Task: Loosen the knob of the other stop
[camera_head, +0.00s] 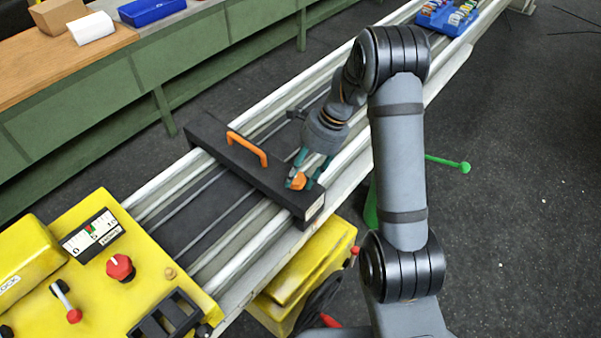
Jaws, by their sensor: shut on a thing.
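A black stop bar (246,172) lies across the pale rails in the middle of the view. It carries an orange handle (247,149) toward its left part and an orange knob (297,181) toward its right end. My gripper (298,177) reaches down to this knob from above, with its teal fingers on either side of it. The gripper is shut on the knob, whose sides are partly covered by the fingers. No second stop with a knob can be made out clearly in this view.
A yellow control box (95,270) with a red knob (120,267), lever and gauge stands at the lower left. A blue tray (447,17) of small items sits on the rails at the far end. A green workbench (200,60) runs along the left.

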